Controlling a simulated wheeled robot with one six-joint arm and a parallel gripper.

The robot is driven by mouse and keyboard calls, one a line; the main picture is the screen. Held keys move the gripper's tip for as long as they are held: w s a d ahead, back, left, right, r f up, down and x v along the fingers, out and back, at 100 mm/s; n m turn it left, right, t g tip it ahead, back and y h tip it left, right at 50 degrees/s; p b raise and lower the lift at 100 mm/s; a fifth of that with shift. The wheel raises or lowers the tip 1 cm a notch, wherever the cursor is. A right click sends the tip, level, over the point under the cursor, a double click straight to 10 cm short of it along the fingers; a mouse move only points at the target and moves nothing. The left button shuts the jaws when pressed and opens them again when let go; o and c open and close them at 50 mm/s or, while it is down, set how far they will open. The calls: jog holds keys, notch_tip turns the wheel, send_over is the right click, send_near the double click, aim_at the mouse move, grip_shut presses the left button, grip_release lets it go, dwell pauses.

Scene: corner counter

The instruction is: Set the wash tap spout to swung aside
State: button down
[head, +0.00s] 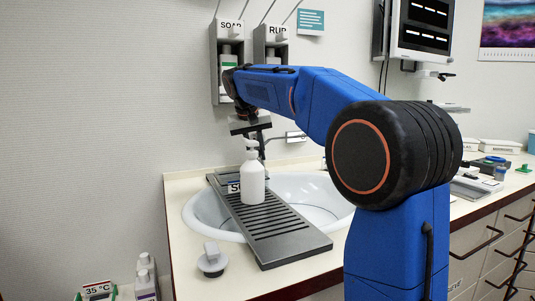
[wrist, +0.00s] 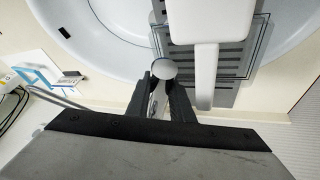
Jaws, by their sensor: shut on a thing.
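The wash tap is mostly hidden behind my gripper and arm in the head view; a thin grey bar (head: 283,138) shows near the wall plate. My gripper (head: 260,147) is low over the back of the sink, just behind the white pump bottle (head: 252,185). In the wrist view my gripper (wrist: 164,88) is shut on a narrow metal part with a round grey end (wrist: 165,69), which looks like the tap spout. The round end lies beside the bottle's white top (wrist: 205,60), near the back rim of the sink. The spout's full angle cannot be told.
A slatted dark rack (head: 285,243) lies across the white sink (head: 320,195) and carries the bottle. A grey plug (head: 211,262) sits on the front-left counter. Soap (head: 228,60) and rub (head: 270,45) dispensers hang on the wall close above my gripper.

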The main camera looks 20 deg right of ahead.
jog(key=shift+w+a+m+g+h, duration=0.15)
jog(key=shift+w+a+m+g, duration=0.1)
jog(key=shift+w+a+m, duration=0.4)
jog(key=shift+w+a+m+g+h, duration=0.1)
jog(key=shift+w+a+m+g, duration=0.15)
jog(key=shift+a+m, duration=0.45)
jog(key=shift+w+a+m+g+h, duration=0.2)
jog(key=shift+w+a+m, duration=0.3)
jog(key=shift+a, duration=0.4)
jog(key=c, duration=1.6)
grip_release()
jog(key=shift+w+a, duration=0.1)
jog(key=shift+o, duration=0.2)
jog(key=shift+r, duration=0.1)
jog(key=v, duration=1.7)
